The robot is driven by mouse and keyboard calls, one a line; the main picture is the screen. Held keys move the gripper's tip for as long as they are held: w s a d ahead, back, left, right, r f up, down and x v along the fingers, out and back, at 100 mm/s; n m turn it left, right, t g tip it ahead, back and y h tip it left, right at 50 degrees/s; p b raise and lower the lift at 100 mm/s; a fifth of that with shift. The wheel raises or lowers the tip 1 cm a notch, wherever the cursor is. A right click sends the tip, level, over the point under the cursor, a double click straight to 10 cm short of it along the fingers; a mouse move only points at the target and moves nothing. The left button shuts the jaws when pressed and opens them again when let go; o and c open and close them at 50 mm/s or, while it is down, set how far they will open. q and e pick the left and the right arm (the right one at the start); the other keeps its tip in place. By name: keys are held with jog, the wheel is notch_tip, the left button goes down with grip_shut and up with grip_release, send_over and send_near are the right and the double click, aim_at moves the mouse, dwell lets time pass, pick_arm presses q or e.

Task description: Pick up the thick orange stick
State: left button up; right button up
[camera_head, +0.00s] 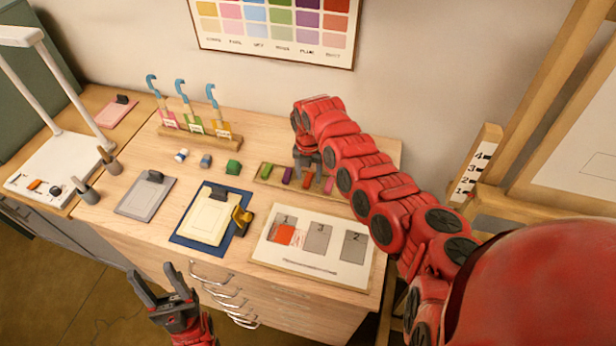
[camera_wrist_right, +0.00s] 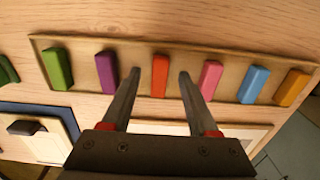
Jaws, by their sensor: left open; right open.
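A row of thick sticks lies in a shallow wooden tray (camera_wrist_right: 215,53). In the right wrist view, the orange stick (camera_wrist_right: 291,88) is at the right end, beside the blue stick (camera_wrist_right: 254,84). A red-orange stick (camera_wrist_right: 160,77) lies near the middle, between my right gripper's (camera_wrist_right: 160,72) fingers as seen from the wrist. That gripper is open, empty and above the tray; contact cannot be told. In the head view my right gripper (camera_head: 308,168) and arm hide the tray's right end. My left gripper (camera_head: 153,272) is open and empty, in front of the table.
Other sticks in the tray are green (camera_wrist_right: 57,69), purple (camera_wrist_right: 106,72) and pink (camera_wrist_right: 209,79). A numbered board (camera_head: 337,262) lies in front of the tray, and a blue mat (camera_head: 176,240) with a cream pad is left of it. A rack (camera_head: 228,141) stands behind.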

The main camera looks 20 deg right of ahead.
jog(key=shift+f, duration=0.25)
grip_shut()
jog(key=shift+r, duration=0.1)
